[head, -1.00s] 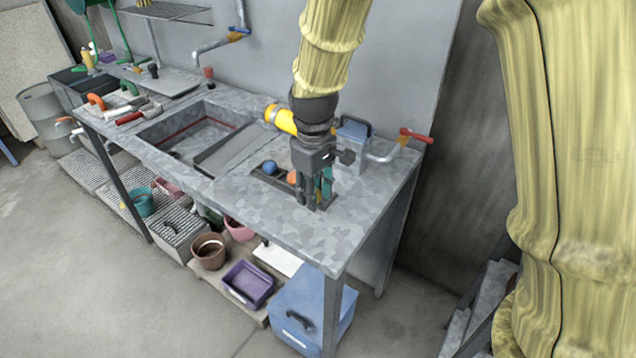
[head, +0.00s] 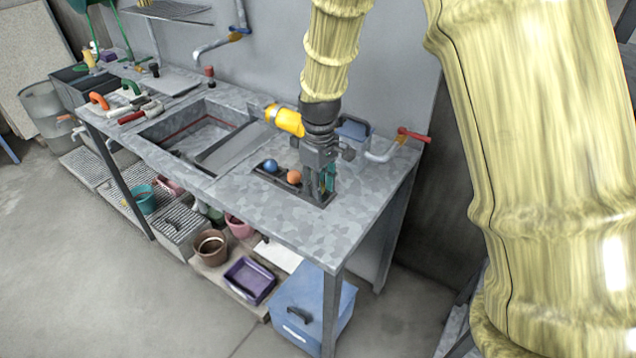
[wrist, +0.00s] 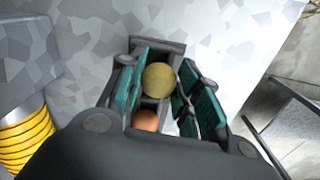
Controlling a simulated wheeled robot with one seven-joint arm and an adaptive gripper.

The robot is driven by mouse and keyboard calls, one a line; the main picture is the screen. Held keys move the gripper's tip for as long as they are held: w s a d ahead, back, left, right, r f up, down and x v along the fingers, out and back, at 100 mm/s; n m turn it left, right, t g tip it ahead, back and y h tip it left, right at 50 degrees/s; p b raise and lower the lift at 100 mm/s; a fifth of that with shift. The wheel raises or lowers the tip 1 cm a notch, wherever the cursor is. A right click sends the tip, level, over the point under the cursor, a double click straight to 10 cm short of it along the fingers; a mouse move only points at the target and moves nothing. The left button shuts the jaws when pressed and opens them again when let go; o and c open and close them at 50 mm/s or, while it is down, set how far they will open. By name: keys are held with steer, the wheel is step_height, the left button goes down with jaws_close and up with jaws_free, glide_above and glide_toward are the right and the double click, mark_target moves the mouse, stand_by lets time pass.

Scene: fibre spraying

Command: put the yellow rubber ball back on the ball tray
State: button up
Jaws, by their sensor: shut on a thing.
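The dark ball tray (head: 282,184) lies on the right part of the worktop. It holds a blue ball (head: 271,166) at its left and an orange ball (head: 294,177) near its middle. My gripper (head: 321,200) points down over the tray's right end. In the wrist view, the yellow rubber ball (wrist: 159,79) sits between the teal-padded fingers, and my gripper is shut on it. The orange ball (wrist: 146,121) shows just below it in that view. In the head view the fingers hide the yellow ball. I cannot tell whether it touches the tray floor.
A sink (head: 203,132) is left of the tray. A blue container (head: 353,131) and a pipe with a red valve handle (head: 414,135) stand behind my gripper. Hand tools lie at the far left. The worktop in front of the tray is clear.

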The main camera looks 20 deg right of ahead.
steer(key=shift+f, duration=0.15)
steer(key=o, duration=0.9)
step_height(320, 180, up, 12)
steer(key=shift+r+b, duration=0.2)
steer(key=shift+b, duration=0.2)
stand_by(0.4)
